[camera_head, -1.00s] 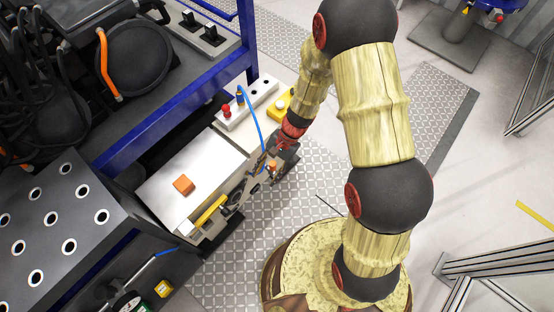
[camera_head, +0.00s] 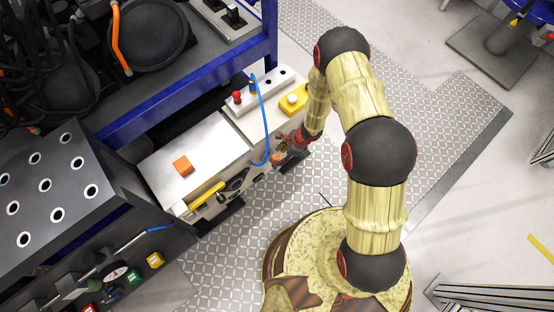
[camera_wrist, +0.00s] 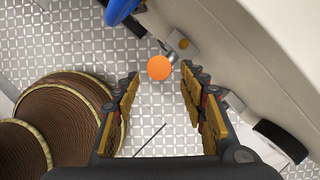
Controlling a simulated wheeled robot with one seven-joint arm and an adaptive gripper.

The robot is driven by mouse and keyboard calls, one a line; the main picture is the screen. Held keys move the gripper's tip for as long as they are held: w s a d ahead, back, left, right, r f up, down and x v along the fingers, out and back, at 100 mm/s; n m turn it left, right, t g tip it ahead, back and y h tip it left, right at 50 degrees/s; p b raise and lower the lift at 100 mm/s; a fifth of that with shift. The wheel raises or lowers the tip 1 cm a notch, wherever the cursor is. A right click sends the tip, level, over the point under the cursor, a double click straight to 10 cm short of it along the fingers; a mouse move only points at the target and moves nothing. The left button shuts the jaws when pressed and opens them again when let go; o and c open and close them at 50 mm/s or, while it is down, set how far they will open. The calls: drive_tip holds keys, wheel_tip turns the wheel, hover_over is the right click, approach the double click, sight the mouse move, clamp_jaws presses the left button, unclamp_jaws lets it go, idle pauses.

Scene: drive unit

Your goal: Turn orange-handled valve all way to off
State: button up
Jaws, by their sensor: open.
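The orange valve handle (camera_wrist: 159,67) shows in the wrist view as a round orange end on a short metal stem at the side of the pale unit. In the head view a small orange patch at the unit's front (camera_head: 277,156) appears to be this handle, partly hidden by my gripper. My gripper (camera_wrist: 161,78) is open, with one finger on each side of the handle in the picture. No finger visibly touches it. In the head view my gripper (camera_head: 291,143) is at the front side of the unit.
The pale unit (camera_head: 205,145) carries an orange block (camera_head: 182,165), a yellow handle (camera_head: 206,195), a red knob (camera_head: 238,97) and a yellow button box (camera_head: 294,99). A blue hose (camera_head: 262,120) hangs close to my gripper. Patterned floor (camera_head: 235,240) lies clear in front.

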sight(276, 162)
drive_tip(key=b+x, duration=0.1)
drive_tip(key=x, duration=0.4)
drive_tip(key=shift+a+f, duration=0.15)
drive_tip(key=shift+f, duration=0.25)
drive_tip(key=shift+c, duration=1.3)
drive_tip(key=c, duration=0.7)
clamp_jaws()
